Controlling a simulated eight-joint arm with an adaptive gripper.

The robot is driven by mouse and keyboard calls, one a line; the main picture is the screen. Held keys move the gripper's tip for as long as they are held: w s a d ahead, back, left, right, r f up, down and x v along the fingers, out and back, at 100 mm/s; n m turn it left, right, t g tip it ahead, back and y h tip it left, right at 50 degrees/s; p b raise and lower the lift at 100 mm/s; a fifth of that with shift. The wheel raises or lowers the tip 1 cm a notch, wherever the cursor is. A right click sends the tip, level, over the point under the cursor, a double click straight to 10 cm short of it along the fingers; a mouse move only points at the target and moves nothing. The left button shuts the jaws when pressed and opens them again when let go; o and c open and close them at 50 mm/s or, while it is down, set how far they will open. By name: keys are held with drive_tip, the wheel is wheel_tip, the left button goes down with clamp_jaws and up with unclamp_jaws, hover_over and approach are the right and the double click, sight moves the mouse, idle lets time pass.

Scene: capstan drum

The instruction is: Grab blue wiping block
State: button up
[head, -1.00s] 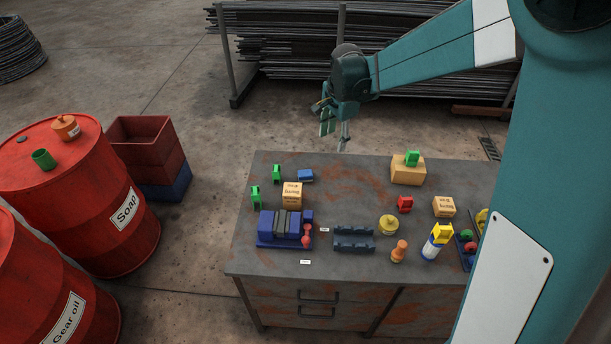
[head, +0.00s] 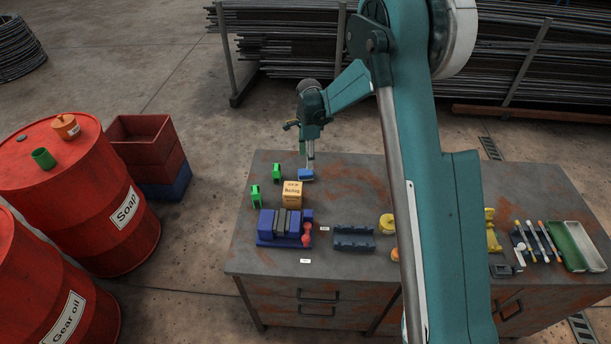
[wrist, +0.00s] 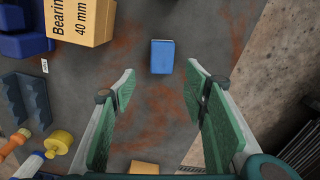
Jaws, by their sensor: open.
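The blue wiping block (head: 306,174) lies near the back left of the workbench top, behind the bearing box. In the wrist view the block (wrist: 162,57) lies flat on the bench, ahead of and roughly between my fingertips, apart from them. My gripper (head: 309,158) hangs over the back edge of the bench, just behind and above the block. In the wrist view its green-padded fingers (wrist: 160,80) are spread wide with nothing between them.
A bearing box (head: 292,194) and two green pieces (head: 277,171) stand close to the block. A blue vise (head: 285,227) and a dark V-shaped holder (head: 354,239) are nearer the front. My arm covers the bench's middle right. Bare bench lies right of the block.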

sight(305, 171)
drive_tip(key=shift+w+a+f, duration=0.1)
drive_tip(key=shift+a+f, duration=0.1)
drive_tip(key=shift+f, duration=0.25)
drive_tip(key=shift+w+a+f, duration=0.1)
drive_tip(key=shift+a+f, duration=0.05)
drive_tip(key=shift+f, duration=0.25)
drive_tip(key=shift+f, duration=1.25)
drive_tip(key=shift+f, duration=0.15)
drive_tip(key=shift+s+a+f+p, duration=0.1)
drive_tip(key=shift+a+f+p, duration=0.05)
drive_tip(key=shift+f, duration=1.1)
drive_tip(key=shift+a+f+p, duration=0.1)
drive_tip(key=shift+f+p, duration=0.05)
drive_tip(key=shift+f, duration=1.05)
drive_tip(key=c, duration=1)
